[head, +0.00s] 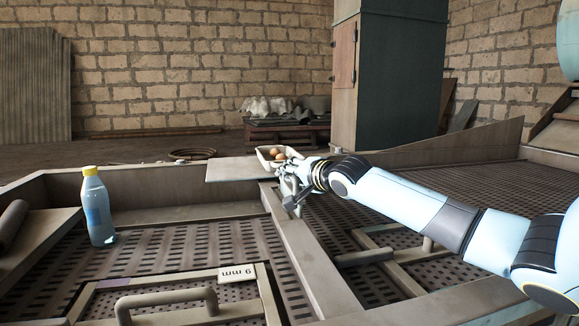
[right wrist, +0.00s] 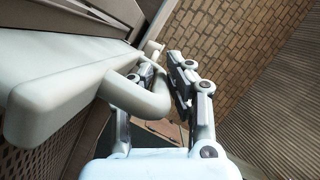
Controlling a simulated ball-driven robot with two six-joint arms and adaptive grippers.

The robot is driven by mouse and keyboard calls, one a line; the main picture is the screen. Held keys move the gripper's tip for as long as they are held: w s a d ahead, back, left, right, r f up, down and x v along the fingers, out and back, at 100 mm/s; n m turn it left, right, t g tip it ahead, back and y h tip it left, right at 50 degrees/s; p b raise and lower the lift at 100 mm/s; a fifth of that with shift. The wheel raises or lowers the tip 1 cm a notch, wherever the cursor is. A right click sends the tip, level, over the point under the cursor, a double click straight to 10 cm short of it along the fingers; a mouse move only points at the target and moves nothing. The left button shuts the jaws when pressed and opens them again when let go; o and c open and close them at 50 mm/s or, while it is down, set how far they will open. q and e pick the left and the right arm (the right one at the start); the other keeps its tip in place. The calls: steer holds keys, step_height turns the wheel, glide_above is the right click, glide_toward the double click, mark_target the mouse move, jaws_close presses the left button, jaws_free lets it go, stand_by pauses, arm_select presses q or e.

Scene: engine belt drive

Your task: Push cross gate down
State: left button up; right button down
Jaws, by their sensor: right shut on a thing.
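In the right wrist view, a pale bar (right wrist: 60,75), which looks like the cross gate, runs in from the left. Its rounded, bent handle (right wrist: 145,95) passes between the fingers of my right gripper (right wrist: 178,80). My right gripper is shut on this handle. My left gripper is in neither view.
A yellow-capped bottle (head: 98,208) stands at left. Another handled frame (head: 385,252) lies right of the rail on the perforated floor.

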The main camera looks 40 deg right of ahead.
steer(key=c, duration=1.6)
jaws_free()
steer(key=shift+o, duration=0.2)
steer(key=v, duration=1.2)
steer(key=shift+o, duration=0.2)
